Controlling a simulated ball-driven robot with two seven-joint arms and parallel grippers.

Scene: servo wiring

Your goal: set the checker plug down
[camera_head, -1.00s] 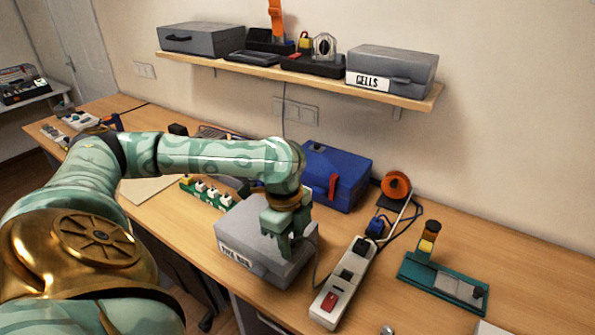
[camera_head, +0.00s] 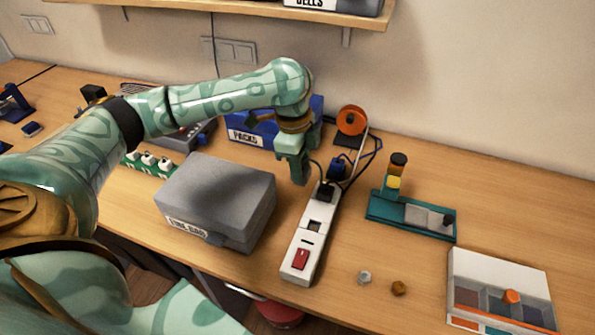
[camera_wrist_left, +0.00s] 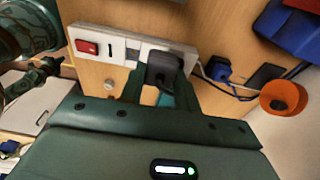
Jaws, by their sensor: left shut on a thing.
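My left gripper (camera_head: 303,178) reaches down beside the far end of the white power strip (camera_head: 304,250). In the left wrist view its fingers (camera_wrist_left: 162,85) are shut on a black plug (camera_wrist_left: 163,68) at the strip's end.
A grey case (camera_head: 215,190) stands left of the strip. Behind are a blue case (camera_head: 245,138), a blue plug (camera_head: 338,167) and an orange spool (camera_head: 352,120). A teal stand (camera_head: 412,216) and a divided tray (camera_head: 500,265) stand right. Bare table lies between strip and stand.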

